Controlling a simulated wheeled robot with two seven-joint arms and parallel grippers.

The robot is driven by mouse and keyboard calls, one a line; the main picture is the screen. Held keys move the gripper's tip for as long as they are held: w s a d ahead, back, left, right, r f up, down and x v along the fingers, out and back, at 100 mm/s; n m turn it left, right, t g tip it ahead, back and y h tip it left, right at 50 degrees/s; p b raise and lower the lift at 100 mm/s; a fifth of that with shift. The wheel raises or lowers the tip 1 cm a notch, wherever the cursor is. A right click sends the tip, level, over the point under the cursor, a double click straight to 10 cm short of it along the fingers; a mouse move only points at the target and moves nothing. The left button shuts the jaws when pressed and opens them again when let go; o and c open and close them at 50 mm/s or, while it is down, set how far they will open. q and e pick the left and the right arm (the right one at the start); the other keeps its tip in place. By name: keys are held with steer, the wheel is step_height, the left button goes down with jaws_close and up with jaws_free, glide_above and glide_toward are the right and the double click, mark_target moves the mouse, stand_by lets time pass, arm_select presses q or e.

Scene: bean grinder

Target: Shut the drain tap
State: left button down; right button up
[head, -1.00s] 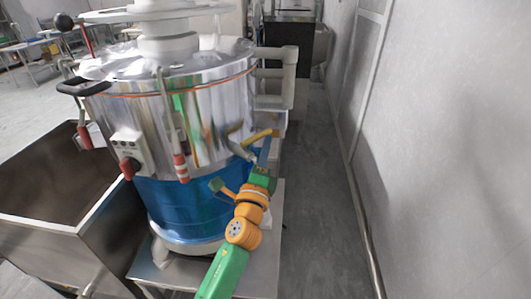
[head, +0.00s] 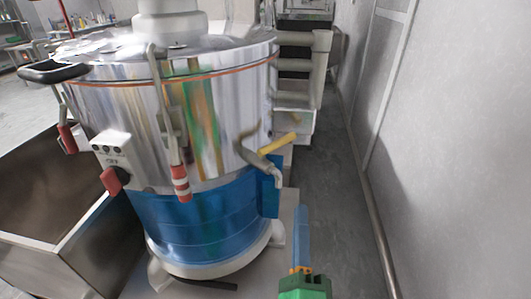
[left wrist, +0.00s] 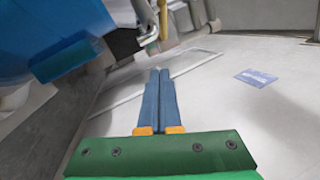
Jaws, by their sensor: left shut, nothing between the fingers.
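The drain tap (head: 262,160) sticks out of the lower right side of the big steel grinder (head: 205,110), its spout bent downward. Its yellow handle (head: 278,144) points outward to the right and slightly up, roughly along the pipe. In the left wrist view the tap's spout (left wrist: 148,38) is at the top centre, with the yellow handle (left wrist: 163,18) beside it, partly cut off. My left gripper (head: 302,210) is in front of and below the tap, apart from it. Its blue fingers (left wrist: 160,74) are closed together and hold nothing. My right gripper is not in view.
The grinder has a blue lower band (head: 195,222) and stands on a metal stand. A steel bin (head: 50,225) is at the left. A grey wall (head: 460,150) with a floor pipe (head: 372,215) runs along the right. The floor strip between is clear.

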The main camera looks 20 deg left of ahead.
arm_select(q)
steer(key=p, duration=0.4)
glide_toward(293, 139)
steer(key=w+d, duration=0.1)
steer(key=w, duration=0.2)
steer(key=a+p, duration=0.1)
steer(key=w+a+r+p, duration=0.1)
steer(key=shift+w+a+r, duration=0.1)
steer(key=shift+w+a, duration=0.1)
steer(key=shift+a, duration=0.1)
steer(key=shift+w+a, duration=0.1)
steer(key=shift+a, duration=0.25)
steer(key=shift+w+a+r, duration=0.2)
steer(key=shift+w+a, duration=0.05)
steer(key=shift+w, duration=0.1)
